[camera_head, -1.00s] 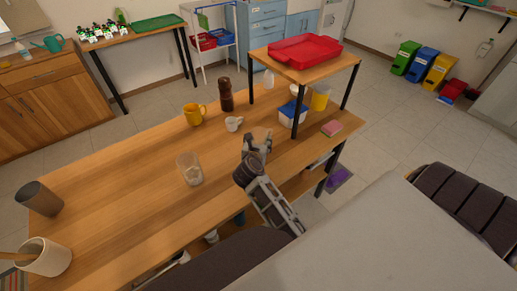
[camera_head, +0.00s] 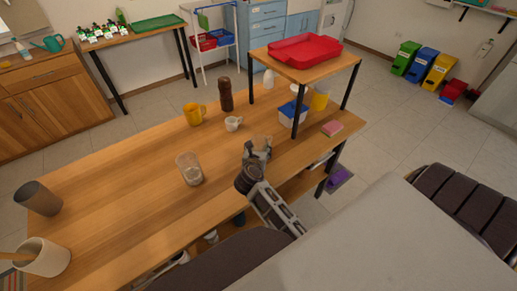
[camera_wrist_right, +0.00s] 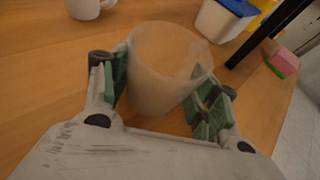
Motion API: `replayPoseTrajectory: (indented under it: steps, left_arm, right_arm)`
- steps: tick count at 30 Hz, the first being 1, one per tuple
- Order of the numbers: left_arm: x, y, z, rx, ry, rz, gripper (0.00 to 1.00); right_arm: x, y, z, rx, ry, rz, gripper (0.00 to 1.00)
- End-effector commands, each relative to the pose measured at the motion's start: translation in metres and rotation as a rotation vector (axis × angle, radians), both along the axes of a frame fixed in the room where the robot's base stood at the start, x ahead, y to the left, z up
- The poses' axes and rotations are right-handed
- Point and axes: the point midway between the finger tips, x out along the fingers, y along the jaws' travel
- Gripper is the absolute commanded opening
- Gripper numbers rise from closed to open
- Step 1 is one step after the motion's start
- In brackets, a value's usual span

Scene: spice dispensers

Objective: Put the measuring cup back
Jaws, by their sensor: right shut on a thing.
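The measuring cup (camera_wrist_right: 165,70) is a clear, slightly tan see-through cup with a wide rim. In the right wrist view it sits between the green-padded fingers of my right gripper (camera_wrist_right: 160,97), which is shut on it. In the head view my right gripper (camera_head: 257,153) is over the right part of the long wooden table (camera_head: 120,185), and the cup (camera_head: 262,141) shows faintly at its fingertips. I cannot tell whether the cup touches the tabletop. My left gripper is not in view.
A clear container with pale contents (camera_head: 190,170) stands left of my right gripper. Behind are a white cup (camera_head: 233,124), a yellow mug (camera_head: 195,114) and a brown grinder (camera_head: 226,95). A raised shelf with a red tray (camera_head: 305,50) stands over a blue-lidded box (camera_head: 292,114).

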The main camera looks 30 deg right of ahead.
Motion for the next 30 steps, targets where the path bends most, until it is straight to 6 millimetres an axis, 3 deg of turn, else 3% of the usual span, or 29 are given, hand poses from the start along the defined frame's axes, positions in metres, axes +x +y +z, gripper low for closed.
replayPoseTrajectory:
  steps: [1,6,21,30]
  left_arm:
    - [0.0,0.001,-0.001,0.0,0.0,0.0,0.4]
    - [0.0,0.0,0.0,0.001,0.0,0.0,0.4]
    - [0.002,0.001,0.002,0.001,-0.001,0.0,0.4]
    - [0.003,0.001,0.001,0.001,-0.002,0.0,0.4]
  right_arm:
    - [0.0,0.0,-0.001,0.0,0.0,0.0,0.62]
    - [0.0,0.0,-0.001,0.0,0.0,0.0,0.82]
    - [0.0,0.0,0.004,-0.001,-0.001,0.0,0.82]
    - [-0.019,0.016,0.012,0.002,0.001,0.0,0.82]
